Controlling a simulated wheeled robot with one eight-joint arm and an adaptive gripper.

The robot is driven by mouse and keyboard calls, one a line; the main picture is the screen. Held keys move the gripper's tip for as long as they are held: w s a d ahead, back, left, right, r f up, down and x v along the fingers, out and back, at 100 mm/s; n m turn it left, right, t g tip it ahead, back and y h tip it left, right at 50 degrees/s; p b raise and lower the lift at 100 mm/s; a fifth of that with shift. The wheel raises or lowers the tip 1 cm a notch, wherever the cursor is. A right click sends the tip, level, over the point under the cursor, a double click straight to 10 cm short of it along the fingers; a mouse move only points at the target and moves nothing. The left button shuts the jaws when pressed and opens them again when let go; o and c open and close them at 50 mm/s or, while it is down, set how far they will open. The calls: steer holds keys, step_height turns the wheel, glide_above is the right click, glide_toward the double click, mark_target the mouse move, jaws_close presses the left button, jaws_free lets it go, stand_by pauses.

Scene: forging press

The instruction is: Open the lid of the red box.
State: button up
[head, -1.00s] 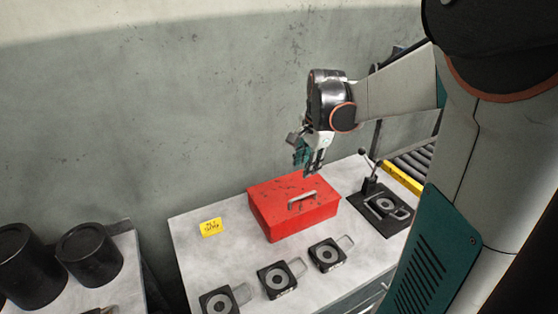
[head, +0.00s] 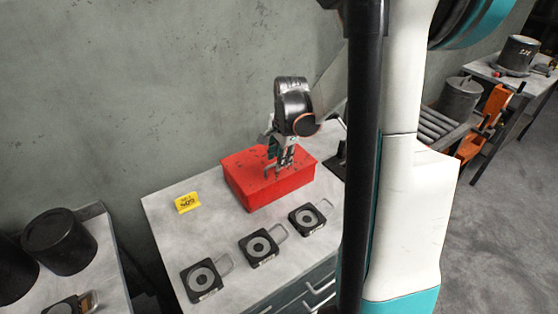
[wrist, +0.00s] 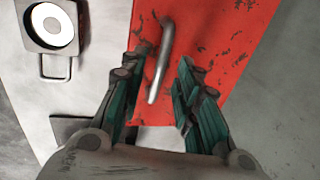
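The red box (head: 258,190) sits on the light grey worktop with its lid shut. Its red lid, scuffed with dark marks, fills the middle of the wrist view (wrist: 222,45). A metal handle (wrist: 161,62) stands on the lid. My gripper (head: 279,166) is over the lid, pointing down; the handle is largely hidden behind it in the head view. In the wrist view my gripper (wrist: 163,68) is open, with the handle between its two fingers, nearer the left finger. I cannot tell whether a finger touches the handle.
Several black square pieces with round discs and wire loops, one of them here (head: 262,248), lie in front of the box. A yellow card (head: 187,203) stands left of it. The wall (head: 120,80) is close behind. Black cylinders (head: 60,241) stand at left.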

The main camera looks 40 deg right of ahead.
steer(key=shift+f, duration=0.35)
steer(key=shift+c, duration=0.6)
jaws_close()
steer(key=shift+w+r, duration=0.1)
